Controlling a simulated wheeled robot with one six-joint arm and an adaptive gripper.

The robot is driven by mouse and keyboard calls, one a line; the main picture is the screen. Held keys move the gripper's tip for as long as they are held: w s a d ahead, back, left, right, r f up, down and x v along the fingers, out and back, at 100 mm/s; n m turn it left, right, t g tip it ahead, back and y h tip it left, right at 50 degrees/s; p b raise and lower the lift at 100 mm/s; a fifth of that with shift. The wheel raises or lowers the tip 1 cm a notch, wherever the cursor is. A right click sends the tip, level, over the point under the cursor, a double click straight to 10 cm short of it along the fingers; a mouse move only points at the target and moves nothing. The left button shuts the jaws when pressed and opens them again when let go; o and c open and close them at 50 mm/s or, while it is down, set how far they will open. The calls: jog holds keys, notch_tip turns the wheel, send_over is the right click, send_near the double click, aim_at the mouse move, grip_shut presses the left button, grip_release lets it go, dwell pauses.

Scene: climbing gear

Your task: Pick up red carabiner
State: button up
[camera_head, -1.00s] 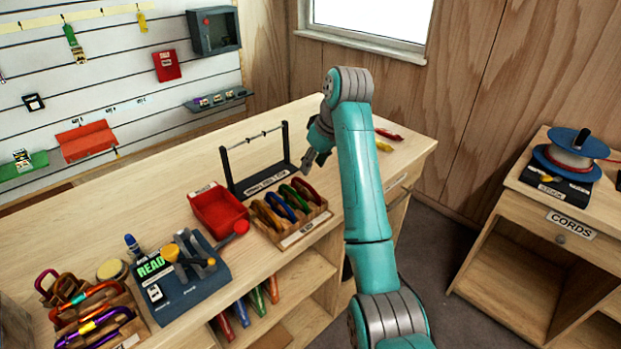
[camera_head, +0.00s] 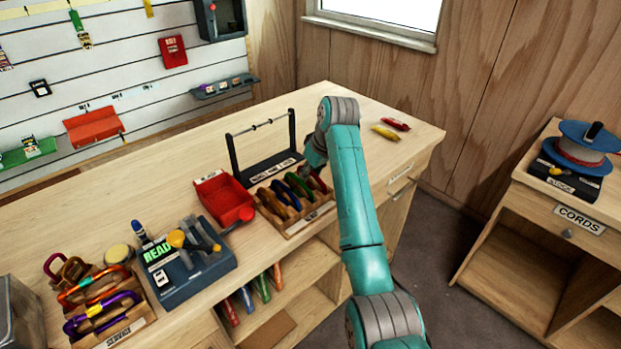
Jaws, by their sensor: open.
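A small wooden rack (camera_head: 308,214) stands near the front edge of the workbench, holding a row of carabiners in orange, blue, green and red. The red carabiner (camera_head: 319,183) is at the right end of the row, partly hidden by my gripper and arm. My gripper (camera_head: 311,172) is open, pointing down close over the right end of the rack. Its fingertips are small and partly hidden, so I cannot tell whether they touch the red carabiner.
A black bar stand (camera_head: 262,160) is just behind the rack. A red bin (camera_head: 225,200) and a blue-grey READ device (camera_head: 190,265) are to the left. A service rack (camera_head: 120,328) holds more carabiners. Red (camera_head: 396,124) and yellow (camera_head: 385,132) items lie at back right.

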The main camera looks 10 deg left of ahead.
jog(key=shift+f, duration=0.15)
grip_shut()
notch_tip(320, 180, up, 10)
dwell(0.7)
